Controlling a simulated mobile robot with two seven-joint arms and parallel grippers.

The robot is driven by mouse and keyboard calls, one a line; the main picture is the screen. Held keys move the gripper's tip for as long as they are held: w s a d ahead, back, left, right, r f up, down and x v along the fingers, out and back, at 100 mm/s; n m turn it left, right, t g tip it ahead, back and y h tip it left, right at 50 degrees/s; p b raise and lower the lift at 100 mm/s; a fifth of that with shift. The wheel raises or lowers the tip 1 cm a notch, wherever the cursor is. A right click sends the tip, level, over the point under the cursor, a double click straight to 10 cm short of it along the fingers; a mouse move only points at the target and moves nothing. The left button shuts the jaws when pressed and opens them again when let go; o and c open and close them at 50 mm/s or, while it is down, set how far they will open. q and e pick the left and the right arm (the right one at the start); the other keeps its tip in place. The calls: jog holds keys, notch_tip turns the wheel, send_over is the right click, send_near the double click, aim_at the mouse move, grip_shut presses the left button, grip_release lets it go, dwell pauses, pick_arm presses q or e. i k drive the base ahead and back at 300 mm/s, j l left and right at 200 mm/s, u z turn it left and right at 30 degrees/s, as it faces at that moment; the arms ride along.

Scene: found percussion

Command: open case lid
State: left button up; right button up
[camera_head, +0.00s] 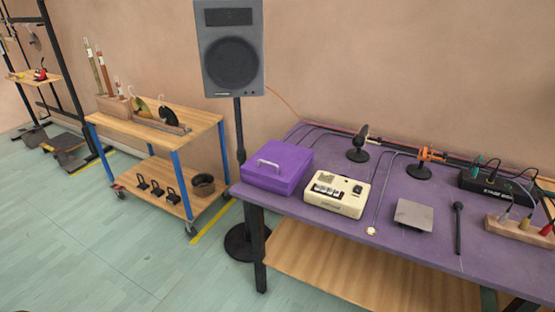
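A purple case (277,167) with a pale handle on its lid sits at the left end of the purple-topped table (387,222). Its lid looks shut. The handle (269,163) lies toward the front left of the lid. Neither of my grippers is in view.
A cream box with controls (337,194) stands right of the case. A speaker (231,50) on a pole stands behind the table's left end. A wooden trolley (160,128) is left; floor in front is clear.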

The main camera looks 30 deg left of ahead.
aim_at(279, 163)
jog(key=i, duration=0.55)
jog(key=i+u, duration=0.25)
jog(key=u, duration=0.2)
jog(key=i+l+u, duration=0.2)
jog(key=u, duration=0.2)
